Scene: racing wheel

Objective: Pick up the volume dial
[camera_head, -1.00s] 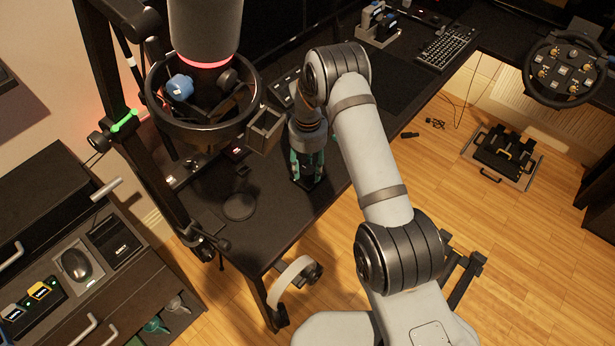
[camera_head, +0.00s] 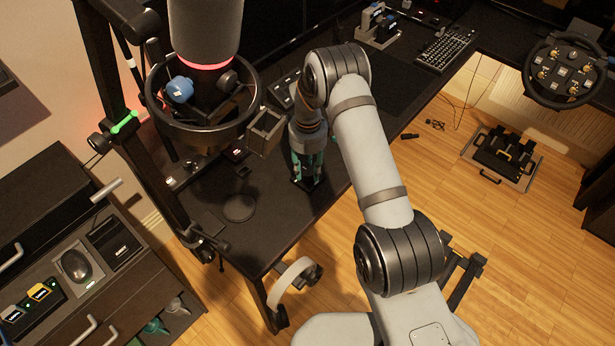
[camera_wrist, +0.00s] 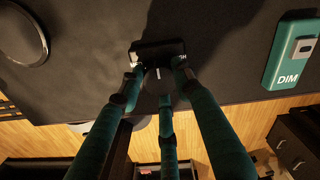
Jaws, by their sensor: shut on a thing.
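The volume dial (camera_wrist: 158,82) is a small dark round knob with a white line, seen in the wrist view in front of a dark block (camera_wrist: 150,48) on the desk. My gripper (camera_wrist: 158,92) has teal fingers closed in around the dial, and they are shut on it. In the head view my gripper (camera_head: 307,168) points down at the desk near its front edge. The dial itself is hidden there by the fingers. I cannot tell whether the dial is clear of the block.
A teal block marked DIM (camera_wrist: 291,50) lies to the right on the dark desk (camera_wrist: 225,75). A dark round disc (camera_head: 239,208) lies to the left. White headphones (camera_head: 290,283) hang below the desk edge.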

